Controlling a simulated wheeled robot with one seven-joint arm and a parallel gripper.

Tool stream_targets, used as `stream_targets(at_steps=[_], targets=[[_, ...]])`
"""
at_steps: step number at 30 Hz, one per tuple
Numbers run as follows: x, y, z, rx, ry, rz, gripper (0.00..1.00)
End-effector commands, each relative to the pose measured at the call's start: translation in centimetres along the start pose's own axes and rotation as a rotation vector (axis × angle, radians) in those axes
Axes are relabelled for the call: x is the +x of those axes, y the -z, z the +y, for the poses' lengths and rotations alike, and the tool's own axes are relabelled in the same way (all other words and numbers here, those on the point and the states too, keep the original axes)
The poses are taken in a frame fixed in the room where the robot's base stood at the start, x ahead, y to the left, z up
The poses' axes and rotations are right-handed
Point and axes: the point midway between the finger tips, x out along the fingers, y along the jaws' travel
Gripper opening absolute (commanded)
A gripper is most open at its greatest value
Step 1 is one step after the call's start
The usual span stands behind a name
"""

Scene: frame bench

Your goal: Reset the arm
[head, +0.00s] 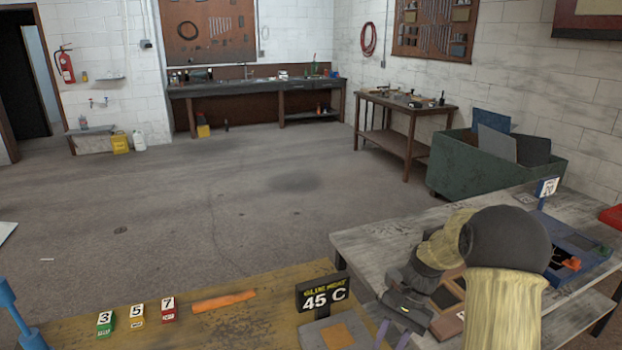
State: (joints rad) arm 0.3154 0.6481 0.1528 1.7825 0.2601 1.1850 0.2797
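My arm, with tan links and a dark round joint, reaches in from the lower right of the head view. My gripper (392,336) is a dark grey hand pointing down toward the near benches. Its two fingers stand apart, and I see nothing held between them. It is just right of the "45 C" sign (323,295) and the grey plate with an orange patch (338,335). My arm hides part of the grey bench and the flat items on it.
The wooden bench (240,325) holds number blocks 3 (105,323), 5 (136,316) and 7 (168,309), and an orange strip (224,301). The grey bench (375,245) holds a blue tray (575,245) and a "20" sign (547,187). A green bin (470,170) stands behind. The middle floor is clear.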

Motion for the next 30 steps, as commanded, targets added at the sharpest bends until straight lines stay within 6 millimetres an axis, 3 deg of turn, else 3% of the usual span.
stream_targets(at_steps=[1, 18, 22, 30], targets=[[-0.2, -1.4, 0.1, -0.039, -0.026, 0.056, 0.31], [-0.5, -12.1, 4.3, -0.551, -0.208, 0.646, 0.31], [-0.3, -13.3, 4.8, -0.618, -0.218, 0.707, 0.31], [-0.2, -13.4, 4.9, -0.63, -0.22, 0.717, 0.31]])
